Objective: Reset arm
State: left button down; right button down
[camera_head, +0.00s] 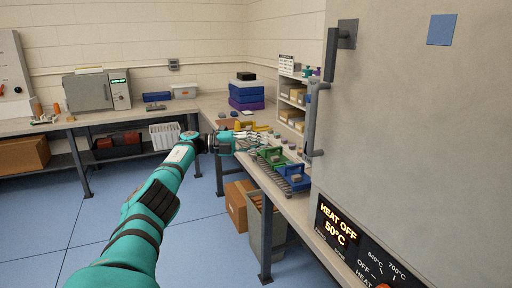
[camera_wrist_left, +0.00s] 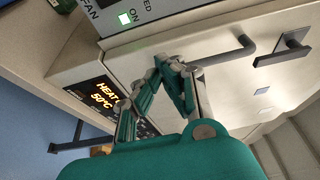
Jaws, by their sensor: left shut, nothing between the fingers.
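My teal left arm reaches from the bottom left of the head view up to the middle. My left gripper (camera_head: 262,138) hangs over the bench on the right, above the area by the coloured badge presses. It is shut and empty. In the left wrist view the fingers (camera_wrist_left: 170,65) come together with nothing between them, in front of a pale oven or furnace with a display and handle. My right gripper is not in view.
A large grey furnace door (camera_head: 420,120) with a bar handle (camera_head: 311,120) stands close at right, its panel reading HEAT OFF 50°C (camera_head: 337,222). Green (camera_head: 272,155) and blue (camera_head: 292,176) presses sit on the bench. A grey bin (camera_head: 266,230) stands below. The blue floor at left is open.

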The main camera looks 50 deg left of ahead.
pick_arm(q)
jog(key=shift+s+a, duration=0.1)
jog(key=shift+a, duration=0.3)
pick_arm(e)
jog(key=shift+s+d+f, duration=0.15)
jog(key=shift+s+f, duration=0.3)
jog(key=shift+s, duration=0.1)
